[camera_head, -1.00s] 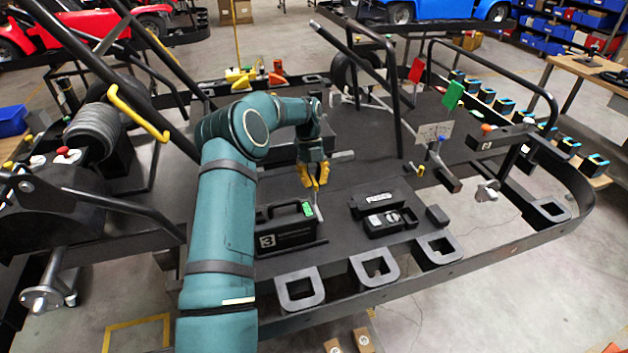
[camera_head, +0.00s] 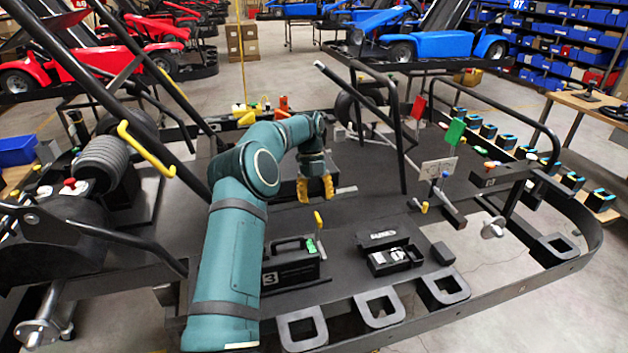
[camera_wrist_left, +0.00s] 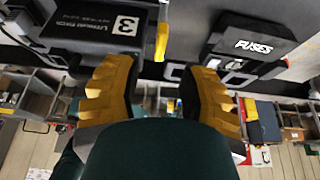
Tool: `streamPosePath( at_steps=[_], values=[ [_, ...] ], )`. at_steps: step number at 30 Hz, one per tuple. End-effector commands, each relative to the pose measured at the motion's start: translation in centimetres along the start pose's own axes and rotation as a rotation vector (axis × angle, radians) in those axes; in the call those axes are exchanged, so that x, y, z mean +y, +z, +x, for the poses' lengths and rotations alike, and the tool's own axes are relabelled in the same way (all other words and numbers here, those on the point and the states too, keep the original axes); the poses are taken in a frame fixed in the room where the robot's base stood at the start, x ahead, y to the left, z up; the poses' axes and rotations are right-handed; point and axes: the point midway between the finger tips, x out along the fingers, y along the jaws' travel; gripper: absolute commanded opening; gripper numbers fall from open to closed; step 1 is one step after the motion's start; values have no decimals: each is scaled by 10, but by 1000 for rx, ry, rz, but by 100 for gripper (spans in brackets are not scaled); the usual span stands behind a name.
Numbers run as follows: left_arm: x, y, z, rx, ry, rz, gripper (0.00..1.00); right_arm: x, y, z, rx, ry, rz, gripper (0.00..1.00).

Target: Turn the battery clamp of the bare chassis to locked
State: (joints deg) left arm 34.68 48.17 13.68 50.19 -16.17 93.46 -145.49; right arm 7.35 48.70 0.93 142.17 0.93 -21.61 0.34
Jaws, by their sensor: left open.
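The black battery (camera_head: 290,266), marked 3, sits on the chassis deck; it also shows in the wrist view (camera_wrist_left: 98,22). The clamp lever (camera_head: 318,218) has a yellow grip and stands nearly upright at the battery's right end, with a green tag low beside it. In the wrist view the yellow grip (camera_wrist_left: 162,42) lies ahead of the gap between my fingers. My left gripper (camera_head: 316,190) has yellow fingers, is open and empty, and appears apart from the lever; its spread fingers fill the lower wrist view (camera_wrist_left: 160,72). My right gripper is not in view.
A fuse box (camera_head: 388,256) marked FUSES stands right of the battery; it shows in the wrist view (camera_wrist_left: 250,42). A small black block (camera_head: 443,253) is beside it. Black frame tubes rise around the deck. A green flag (camera_head: 455,131) and white card stand farther right.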

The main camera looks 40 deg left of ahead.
Motion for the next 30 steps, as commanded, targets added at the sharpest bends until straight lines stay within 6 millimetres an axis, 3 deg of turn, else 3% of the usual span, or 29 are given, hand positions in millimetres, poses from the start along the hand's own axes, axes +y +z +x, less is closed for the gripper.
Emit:
streamPosePath(
  at_steps=[5,12,30],
  values=[
    [-1,0,-28,-2,-2,2,41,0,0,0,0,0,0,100],
    [-1,1,-48,0,0,1,41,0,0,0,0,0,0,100],
    [0,0,-57,1,1,1,41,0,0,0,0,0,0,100]
  ],
)
